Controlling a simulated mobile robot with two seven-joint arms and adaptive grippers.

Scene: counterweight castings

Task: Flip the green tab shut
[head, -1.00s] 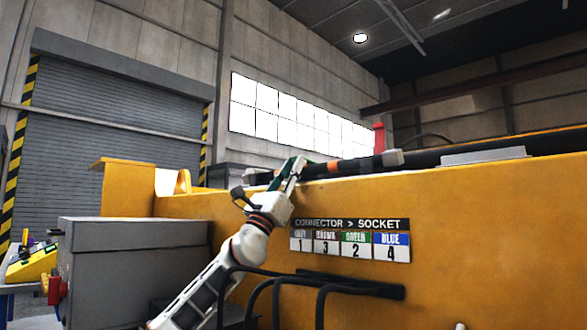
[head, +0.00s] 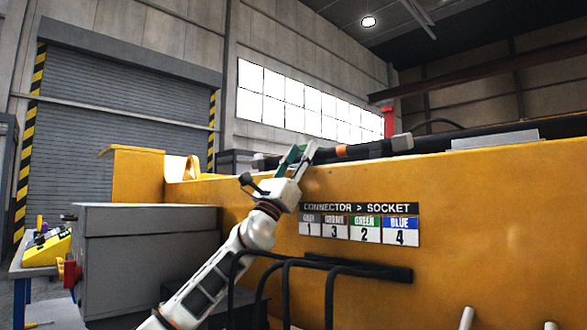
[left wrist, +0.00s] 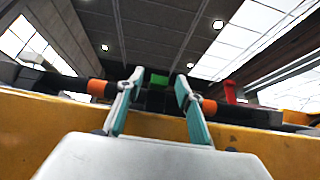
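The green tab (left wrist: 158,79) shows small in the left wrist view, standing up from a dark connector body (left wrist: 156,100) in the line of black cable. My left gripper (left wrist: 158,88) is open, with its two teal-backed fingers on either side of the tab in the picture. No contact with the tab can be made out. In the head view my left gripper (head: 298,153) is at the top edge of the yellow casting, by the cable. The tab cannot be told apart there. My right gripper is not in view.
The yellow casting (head: 470,210) carries a connector-to-socket label board (head: 360,223). Black hoses (head: 340,268) loop below it. A grey cabinet (head: 150,250) stands left of my arm. Orange bands (left wrist: 97,88) mark the cable, and a red post (head: 388,122) rises behind it.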

